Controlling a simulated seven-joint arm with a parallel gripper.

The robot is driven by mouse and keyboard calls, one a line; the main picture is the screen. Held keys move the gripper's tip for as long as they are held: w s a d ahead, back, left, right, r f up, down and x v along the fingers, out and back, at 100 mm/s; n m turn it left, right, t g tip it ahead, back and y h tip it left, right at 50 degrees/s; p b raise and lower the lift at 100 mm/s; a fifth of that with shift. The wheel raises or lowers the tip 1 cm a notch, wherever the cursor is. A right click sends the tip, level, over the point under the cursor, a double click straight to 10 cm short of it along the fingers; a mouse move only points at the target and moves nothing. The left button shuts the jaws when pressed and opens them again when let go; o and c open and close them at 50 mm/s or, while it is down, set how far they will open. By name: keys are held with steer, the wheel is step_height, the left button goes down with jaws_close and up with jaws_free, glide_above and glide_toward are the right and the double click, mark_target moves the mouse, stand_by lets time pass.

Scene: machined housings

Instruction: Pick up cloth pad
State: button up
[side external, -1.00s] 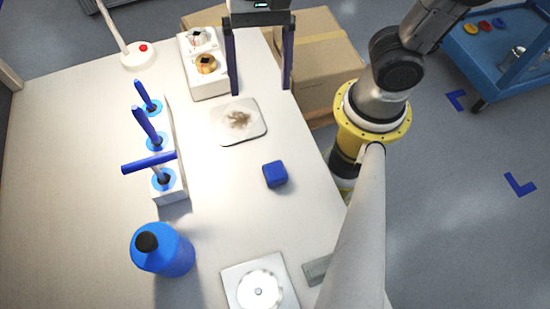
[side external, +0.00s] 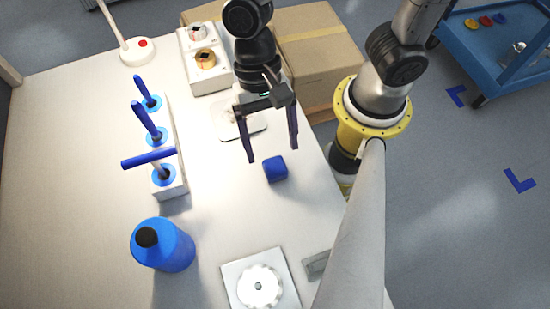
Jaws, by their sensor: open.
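A small blue block-shaped pad (side external: 276,170), the likeliest cloth pad, lies on the white table right of the middle. My gripper (side external: 272,156) is open and empty, its two dark fingers pointing down. In the picture its fingertips sit just above the blue pad, one to the left and one to the right. The pad is not between the fingers as seen here, and the height of the fingertips above the table is hard to tell. A flat white plate (side external: 227,128) with a brownish smudge is partly hidden behind the gripper.
Left stands a white rack (side external: 172,188) with blue-handled tools and a blue bottle (side external: 165,247). A white plate with a round part (side external: 259,287) is at the front. A white holder (side external: 205,76) is at the back. Table around the blue pad is clear.

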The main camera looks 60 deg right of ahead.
mark_target(274, 164)
steer(key=x, duration=0.4)
steer(key=shift+a+f, duration=0.15)
jaws_close()
